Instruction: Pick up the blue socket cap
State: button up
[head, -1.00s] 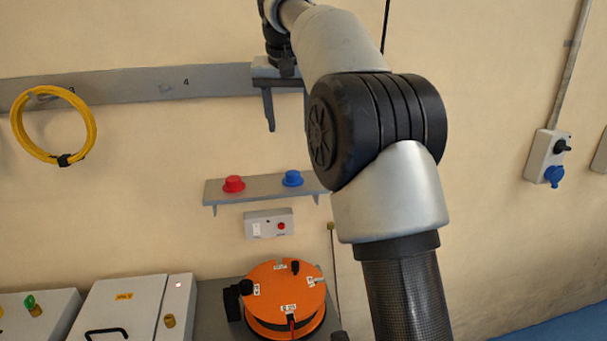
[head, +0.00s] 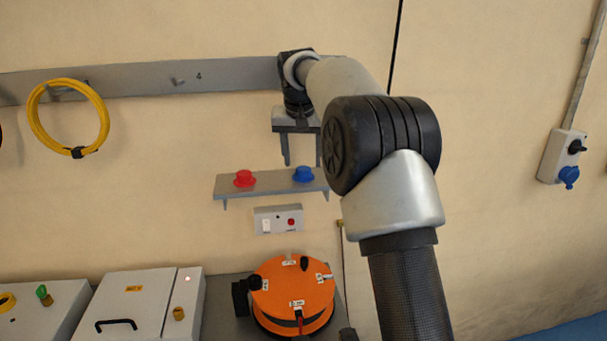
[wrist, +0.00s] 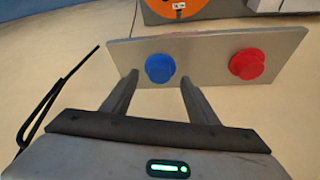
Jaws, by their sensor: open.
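The blue socket cap (head: 303,174) stands on a grey wall shelf (head: 270,188), right of a red cap (head: 244,178). My gripper (head: 302,161) is open and empty, pointing down above the blue cap in the head view. In the wrist view the blue cap (wrist: 160,68) shows between and just beyond the two fingertips of my gripper (wrist: 158,80), with nothing held. The red cap (wrist: 246,64) lies to the right of the fingers there. The shelf (wrist: 205,45) is seen from above in that view.
A small switch box (head: 278,219) is on the wall below the shelf. An orange cable reel (head: 292,285) stands beneath. A grey rail (head: 150,84) with a yellow cable loop (head: 68,118) runs above left. A wall socket (head: 562,158) is at the far right.

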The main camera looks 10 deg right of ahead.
aim_at(304, 169)
jog(key=x, duration=0.3)
jog(key=shift+w+d+f, duration=0.1)
jog(key=shift+w+f, duration=0.1)
jog(key=c, duration=1.1)
jog(key=shift+c, duration=0.2)
jog(key=shift+r, duration=0.15)
